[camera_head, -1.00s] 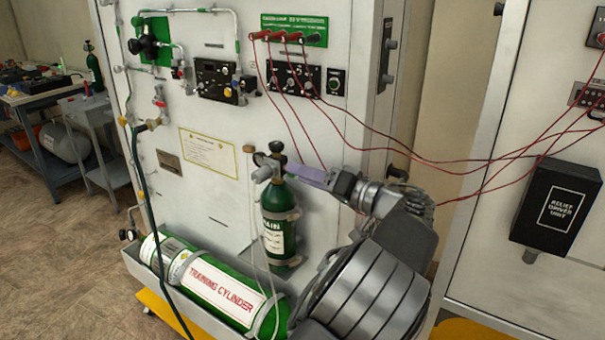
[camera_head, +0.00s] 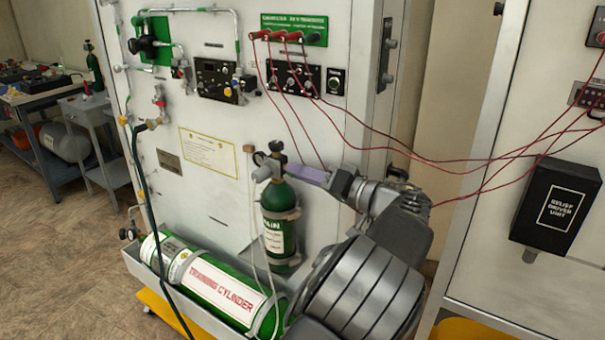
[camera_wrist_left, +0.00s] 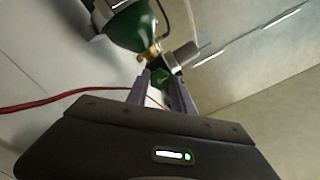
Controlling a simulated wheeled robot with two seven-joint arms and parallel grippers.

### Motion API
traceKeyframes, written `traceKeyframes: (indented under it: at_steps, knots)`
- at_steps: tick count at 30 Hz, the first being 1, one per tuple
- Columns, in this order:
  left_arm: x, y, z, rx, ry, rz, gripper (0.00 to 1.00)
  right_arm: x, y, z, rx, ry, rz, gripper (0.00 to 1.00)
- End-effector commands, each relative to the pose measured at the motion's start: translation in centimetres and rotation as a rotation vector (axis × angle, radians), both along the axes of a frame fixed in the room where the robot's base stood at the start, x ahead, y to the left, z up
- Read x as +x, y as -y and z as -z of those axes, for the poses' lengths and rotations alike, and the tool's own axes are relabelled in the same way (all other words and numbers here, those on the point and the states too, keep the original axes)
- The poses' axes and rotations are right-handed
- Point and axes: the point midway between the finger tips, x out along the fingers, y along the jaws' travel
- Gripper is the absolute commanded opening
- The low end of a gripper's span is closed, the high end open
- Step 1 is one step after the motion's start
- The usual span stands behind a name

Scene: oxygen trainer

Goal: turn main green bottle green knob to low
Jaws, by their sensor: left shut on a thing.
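The main green bottle (camera_head: 278,202) stands upright against the white panel, with a white label and a grey valve with a gauge on top. My left gripper (camera_head: 297,172) comes to the valve from the right, its pale purple fingers level with the bottle's neck. In the left wrist view the bottle (camera_wrist_left: 132,26) is at the top, with a brass fitting below it. The green knob (camera_wrist_left: 160,78) sits between the fingertips of the left gripper (camera_wrist_left: 158,86), which is shut on it. The fingers hide part of the knob. The knob's markings cannot be read. My right gripper is not in view.
A green training cylinder (camera_head: 215,284) lies in a tray below the bottle. Red cables (camera_head: 375,148) hang across the panel above my arm. A black relief driver unit box (camera_head: 556,207) is on the cabinet at the right.

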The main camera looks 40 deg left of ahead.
Motion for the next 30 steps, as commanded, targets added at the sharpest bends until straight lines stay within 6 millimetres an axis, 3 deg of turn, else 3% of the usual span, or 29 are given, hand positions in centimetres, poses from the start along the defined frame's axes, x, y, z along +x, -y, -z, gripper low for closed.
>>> traceKeyframes:
  at_steps: [17, 30]
  knots:
    - [0.0, 0.0, -0.1, -0.001, -0.074, 0.001, 0.00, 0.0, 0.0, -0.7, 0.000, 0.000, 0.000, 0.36]
    - [0.0, 0.0, -0.4, -0.001, -0.396, -0.001, 0.00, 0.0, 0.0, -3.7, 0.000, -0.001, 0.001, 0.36]
